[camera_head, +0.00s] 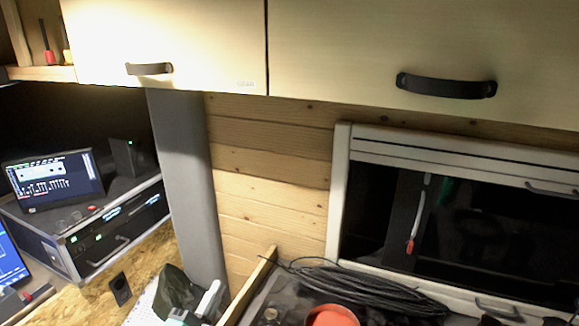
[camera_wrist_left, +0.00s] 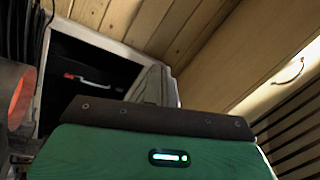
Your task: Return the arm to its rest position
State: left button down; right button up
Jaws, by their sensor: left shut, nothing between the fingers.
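My left gripper (camera_head: 210,301) shows as pale grey-white parts at the bottom edge of the head view, left of centre. It is shut with nothing held. A dark green thing (camera_head: 178,292) is right beside it in that view; I cannot tell whether they touch. In the left wrist view a green panel (camera_wrist_left: 110,155) with a dark riveted strip and a small lit indicator fills the lower part. The fingertips do not show there. My right gripper is in neither view.
Two pale upper cabinets (camera_head: 165,40) hang overhead. A rack unit (camera_head: 120,228) with a screen (camera_head: 52,180) stands at left on a chipboard worktop (camera_head: 75,300). A black cable coil (camera_head: 350,285) and an orange-red round thing (camera_head: 332,316) lie below a white-framed dark panel (camera_head: 470,235).

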pick_arm(q)
jog(key=s+a+f+n+g+y, duration=0.6)
jog(key=a+f+n+y, duration=0.3)
jog(key=f+n, duration=0.3)
jog(key=s+f+n+g+h, duration=0.1)
jog(key=s+f+g, duration=0.25)
jog(key=s, duration=0.25)
jog(key=s+d+f+n+g, duration=0.1)
jog(key=s+f+g, duration=0.25)
jog(key=s, duration=0.35)
jog(key=s+f+n+g+h, duration=0.1)
jog(key=s+f+g, duration=0.25)
jog(key=s, duration=0.25)
notch_tip(320, 180, down, 33)
jog(key=g+b, duration=0.1)
jog(key=g, duration=0.1)
jog(key=s+a+f+b, duration=0.1)
jog(key=s+a+f, duration=0.2)
jog(key=s+f, duration=1.6)
jog(key=shift+a+f+g, duration=0.15)
jog(key=shift+f+g, duration=0.15)
jog(key=shift+g, duration=0.05)
